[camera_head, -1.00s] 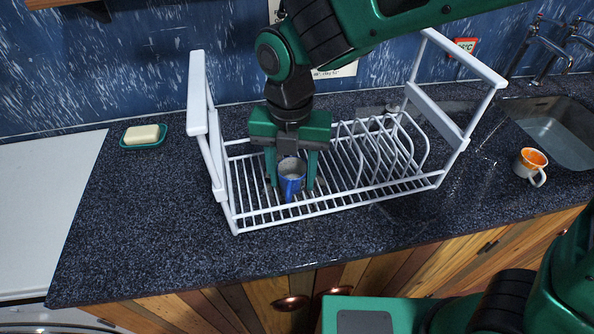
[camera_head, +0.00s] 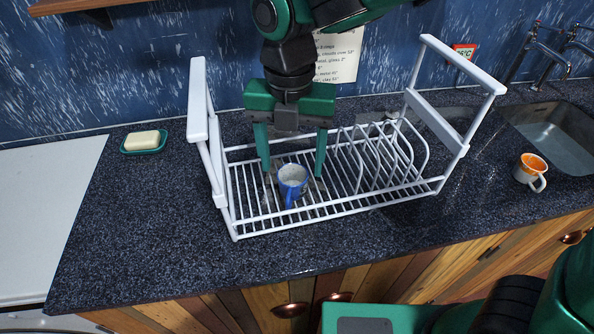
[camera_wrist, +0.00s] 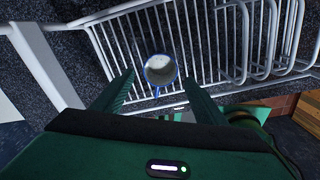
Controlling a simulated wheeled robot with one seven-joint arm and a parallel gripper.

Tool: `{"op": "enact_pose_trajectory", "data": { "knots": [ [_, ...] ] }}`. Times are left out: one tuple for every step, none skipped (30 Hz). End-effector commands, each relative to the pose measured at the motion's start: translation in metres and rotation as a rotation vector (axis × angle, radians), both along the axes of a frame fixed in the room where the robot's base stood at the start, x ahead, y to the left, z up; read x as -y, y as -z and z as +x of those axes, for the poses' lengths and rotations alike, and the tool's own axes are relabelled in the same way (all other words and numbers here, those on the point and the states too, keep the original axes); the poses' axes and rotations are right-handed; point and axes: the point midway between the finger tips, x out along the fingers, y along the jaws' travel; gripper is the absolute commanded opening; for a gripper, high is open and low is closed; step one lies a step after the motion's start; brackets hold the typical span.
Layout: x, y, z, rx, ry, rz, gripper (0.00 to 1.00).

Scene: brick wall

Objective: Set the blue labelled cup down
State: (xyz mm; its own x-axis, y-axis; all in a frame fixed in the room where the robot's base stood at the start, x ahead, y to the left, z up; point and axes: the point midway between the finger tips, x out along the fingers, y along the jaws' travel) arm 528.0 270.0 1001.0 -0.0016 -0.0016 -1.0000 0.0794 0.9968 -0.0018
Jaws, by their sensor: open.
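The blue cup (camera_head: 292,182) stands upright on the bars of the white dish rack (camera_head: 335,206), in its left part. Its handle faces the front. It also shows in the wrist view (camera_wrist: 160,70), where I look down into its pale inside. No label can be made out on it. My gripper (camera_head: 292,172) is open above and around the cup, its green fingers spread to either side and apart from it. In the wrist view the fingertips (camera_wrist: 157,82) are clear of the cup.
Upright plate loops (camera_head: 385,152) fill the rack's right part, and its white side frames rise at both ends. An orange-lined white mug (camera_head: 530,170) stands near the sink (camera_head: 555,132). Soap on a green dish (camera_head: 143,142) lies at the left. The counter in front is clear.

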Motion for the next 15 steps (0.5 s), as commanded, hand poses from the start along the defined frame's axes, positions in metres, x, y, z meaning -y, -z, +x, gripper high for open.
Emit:
{"op": "enact_pose_trajectory", "data": {
  "knots": [
    [0.000, -0.011, 0.001, 0.003, 0.001, 0.004, 0.66],
    [0.000, -0.017, 0.001, 0.002, 0.001, 0.003, 0.66],
    [0.000, -0.024, 0.001, 0.002, 0.001, 0.003, 0.66],
    [0.000, -0.029, 0.001, 0.001, 0.001, 0.002, 0.66],
    [0.000, -0.034, 0.001, 0.002, 0.001, 0.002, 0.66],
    [0.000, -0.039, 0.000, 0.001, 0.001, 0.001, 0.66],
    [0.000, -0.043, 0.000, 0.001, 0.001, 0.001, 0.66],
    [0.000, -0.046, 0.001, 0.001, 0.001, 0.002, 0.66],
    [0.000, -0.050, 0.000, 0.001, 0.000, 0.001, 0.66],
    [0.000, -0.052, 0.000, 0.000, 0.000, 0.000, 0.66],
    [0.000, -0.054, 0.000, 0.000, 0.000, 0.000, 0.66],
    [0.000, -0.056, 0.000, 0.000, 0.000, 0.000, 0.66],
    [0.000, -0.057, 0.000, 0.000, 0.000, 0.000, 0.66],
    [0.000, -0.058, 0.000, 0.000, 0.000, 0.000, 0.66],
    [0.000, -0.059, 0.000, 0.000, 0.000, 0.000, 0.66]
  ]
}}
